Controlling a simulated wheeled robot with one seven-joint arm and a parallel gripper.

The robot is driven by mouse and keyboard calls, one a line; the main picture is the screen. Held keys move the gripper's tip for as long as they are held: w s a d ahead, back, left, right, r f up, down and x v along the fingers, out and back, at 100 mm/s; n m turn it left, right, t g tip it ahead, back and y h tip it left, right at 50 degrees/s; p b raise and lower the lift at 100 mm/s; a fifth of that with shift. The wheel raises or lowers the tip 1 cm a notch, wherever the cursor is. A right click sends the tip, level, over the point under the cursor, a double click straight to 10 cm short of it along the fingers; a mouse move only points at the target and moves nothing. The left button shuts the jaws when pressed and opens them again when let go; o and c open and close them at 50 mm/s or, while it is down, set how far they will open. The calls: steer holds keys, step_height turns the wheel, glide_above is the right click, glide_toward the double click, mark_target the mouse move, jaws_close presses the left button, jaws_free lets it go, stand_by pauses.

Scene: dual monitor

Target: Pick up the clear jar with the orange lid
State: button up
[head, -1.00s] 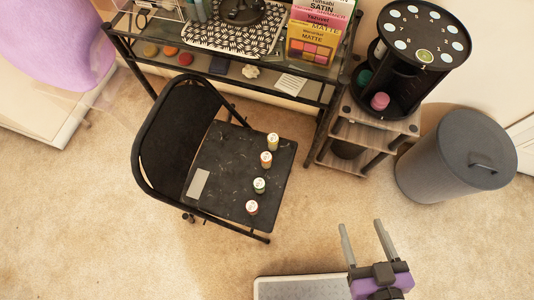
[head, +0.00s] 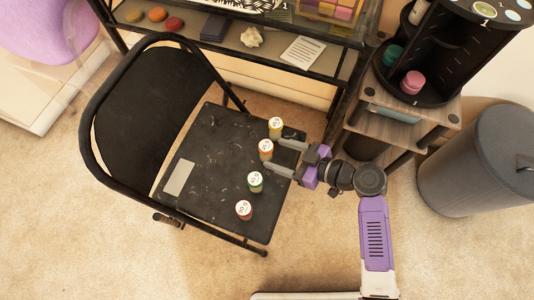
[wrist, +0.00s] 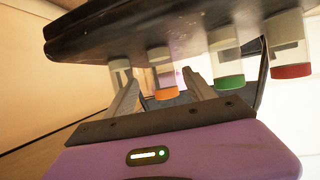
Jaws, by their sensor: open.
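The clear jar with the orange lid (head: 266,147) stands upright on the black folding chair's seat (head: 215,150). It is second from the back in a row of small jars. My gripper (head: 273,155) is open, low over the seat's right edge, with its two fingers pointing left toward this jar. The wrist view appears upside down. There the orange-lidded jar (wrist: 164,72) shows in the gap between my open fingers (wrist: 160,82). I cannot tell whether the fingertips are beside the jar or just short of it, and no contact shows.
A yellow-lidded jar (head: 275,127) stands close behind, near one finger. A green-lidded jar (head: 255,182) and a red-lidded jar (head: 244,210) stand toward the front. The chair's backrest (head: 150,115) rises at left. A shelf stand (head: 430,110) and grey bin (head: 482,165) are at right.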

steer(key=b+x, duration=0.1)
steer(key=x, duration=0.6)
steer(key=shift+s+a+f+b, duration=0.1)
steer(key=shift+a+f+b, duration=0.1)
steer(key=shift+a+b, duration=0.15)
jaws_close()
